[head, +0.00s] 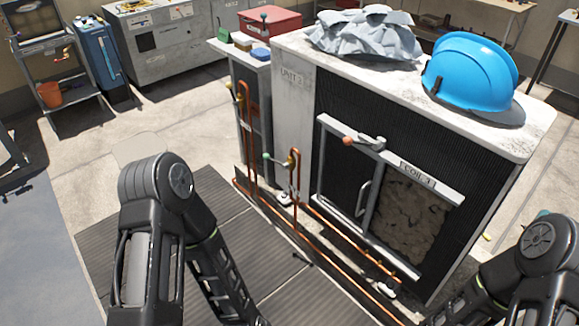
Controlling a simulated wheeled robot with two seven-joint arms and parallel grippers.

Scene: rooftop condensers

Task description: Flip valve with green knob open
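A valve with a pale green knob (267,157) sits on the copper pipework in front of the condenser unit. Its lever points left from the upright copper pipe (296,178), roughly level. My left arm comes in at the lower left and bends down out of the picture, so its gripper is hidden. My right arm is at the lower right edge, and its gripper is also out of view. Neither gripper is seen near the valve.
The condenser (293,120) carries a blue hard hat (470,72) and a crumpled grey sheet (365,35). Another valve with a yellow knob (229,86) stands farther left. A sliding panel with an orange knob (348,141) covers the front. Copper pipes (335,238) run low along the base.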

